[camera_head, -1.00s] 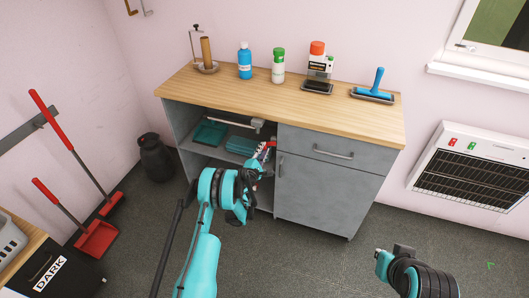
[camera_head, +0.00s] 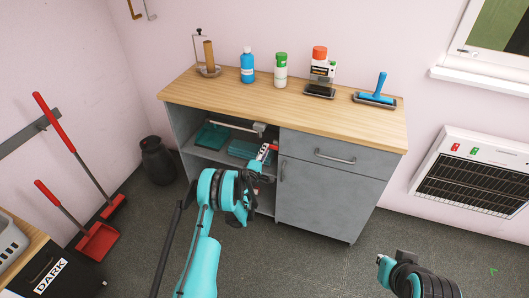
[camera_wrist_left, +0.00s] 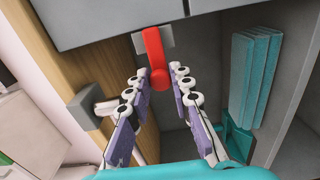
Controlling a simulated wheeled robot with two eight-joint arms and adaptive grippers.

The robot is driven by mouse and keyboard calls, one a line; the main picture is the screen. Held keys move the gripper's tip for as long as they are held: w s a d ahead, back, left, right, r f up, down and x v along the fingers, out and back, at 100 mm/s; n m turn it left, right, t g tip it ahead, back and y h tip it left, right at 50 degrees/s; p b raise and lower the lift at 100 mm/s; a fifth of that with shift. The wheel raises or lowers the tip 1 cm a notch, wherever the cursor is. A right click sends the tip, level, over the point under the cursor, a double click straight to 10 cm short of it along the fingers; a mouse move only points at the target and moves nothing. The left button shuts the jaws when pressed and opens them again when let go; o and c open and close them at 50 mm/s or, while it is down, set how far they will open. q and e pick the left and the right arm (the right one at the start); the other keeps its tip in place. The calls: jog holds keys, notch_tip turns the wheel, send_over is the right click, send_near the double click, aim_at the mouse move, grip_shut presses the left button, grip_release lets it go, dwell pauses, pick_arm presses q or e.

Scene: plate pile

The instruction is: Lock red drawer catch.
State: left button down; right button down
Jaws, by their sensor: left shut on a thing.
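The red drawer catch (camera_wrist_left: 154,56) is a short red lever on a grey plate (camera_wrist_left: 168,29) at the cabinet's front edge, seen in the left wrist view. The lever's rounded end hangs between the fingertips of my left gripper (camera_wrist_left: 155,84), which is shut on it. In the head view my left gripper (camera_head: 262,157) reaches the cabinet front beside the closed drawer (camera_head: 318,146). It mostly hides the catch there. My right wrist (camera_head: 400,262) shows at the lower right, away from the cabinet; its fingers cannot be made out.
The open cabinet bay holds teal trays (camera_head: 213,135) on a shelf. The wooden top (camera_head: 290,108) carries a blue bottle (camera_head: 247,65), a green-capped bottle (camera_head: 280,71) and a blue roller (camera_head: 376,90). A lower cabinet door (camera_head: 320,195) is shut. Floor in front is clear.

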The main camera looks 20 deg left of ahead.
pick_arm(q)
jog(key=c, duration=1.4)
grip_release()
